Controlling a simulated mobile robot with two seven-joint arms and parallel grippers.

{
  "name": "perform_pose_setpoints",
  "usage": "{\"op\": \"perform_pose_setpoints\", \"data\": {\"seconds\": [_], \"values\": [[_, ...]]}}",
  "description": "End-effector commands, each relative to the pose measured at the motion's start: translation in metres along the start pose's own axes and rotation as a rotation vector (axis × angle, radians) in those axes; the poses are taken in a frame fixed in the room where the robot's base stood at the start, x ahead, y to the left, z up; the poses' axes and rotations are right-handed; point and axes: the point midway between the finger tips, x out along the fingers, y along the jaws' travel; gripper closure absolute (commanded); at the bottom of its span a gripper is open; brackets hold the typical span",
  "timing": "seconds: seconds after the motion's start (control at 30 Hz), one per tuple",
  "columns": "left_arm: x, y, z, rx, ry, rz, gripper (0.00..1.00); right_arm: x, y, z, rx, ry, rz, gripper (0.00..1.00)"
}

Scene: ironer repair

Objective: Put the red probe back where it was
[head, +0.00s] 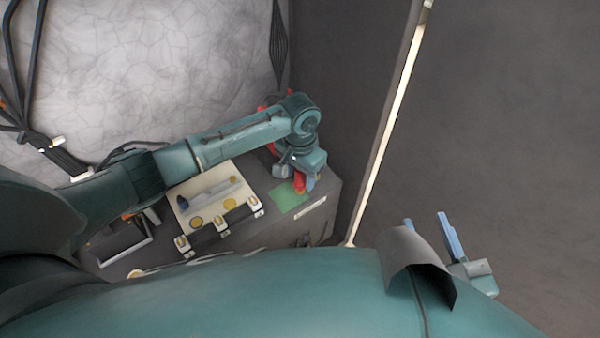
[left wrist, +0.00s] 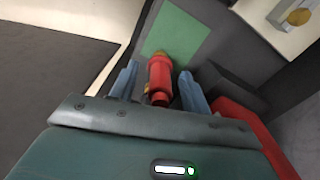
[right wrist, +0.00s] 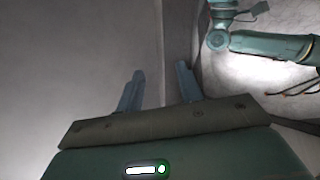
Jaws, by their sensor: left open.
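The red probe (head: 299,182) is at the green pad (head: 289,201) on the right part of the bench. In the left wrist view the probe (left wrist: 160,78) lies between the two blue fingers of my left gripper (left wrist: 157,72), with a gap on each side. Its yellowish tip end is over the green pad (left wrist: 181,34); I cannot tell whether it touches. My left gripper (head: 307,181) is open around the probe in the head view. My right gripper (head: 426,218) is open and empty, away from the bench; its fingers also show in the right wrist view (right wrist: 161,74).
A cream case lid (head: 228,184) with a grey tool and round yellow pieces lies left of the pad. A black open tray (head: 125,246) is further left. A red object (left wrist: 250,130) lies beside my left gripper. A pale upright post (head: 385,130) stands right of the bench.

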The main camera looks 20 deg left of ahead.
Motion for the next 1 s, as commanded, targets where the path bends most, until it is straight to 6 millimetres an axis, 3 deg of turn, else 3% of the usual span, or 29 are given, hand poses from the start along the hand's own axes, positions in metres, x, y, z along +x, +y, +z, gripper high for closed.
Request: {"op": "perform_pose_setpoints", "data": {"seconds": [0.3, 0.5, 0.63, 1.0], "values": [[-0.077, -0.001, -0.001, 0.0, 0.006, 0.0, 0.53, -0.006, 0.008, -0.002, 0.065, -0.198, 0.005, 0.64], [-0.113, 0.0, -0.001, 0.0, 0.004, 0.001, 0.53, -0.011, 0.008, 0.0, 0.098, -0.294, -0.006, 0.64], [-0.125, 0.0, -0.001, 0.0, 0.003, 0.0, 0.53, -0.013, 0.008, 0.002, 0.109, -0.329, -0.012, 0.64], [-0.137, 0.0, -0.001, -0.001, 0.003, 0.0, 0.53, -0.015, 0.008, -0.002, 0.123, -0.346, -0.012, 0.64]]}}
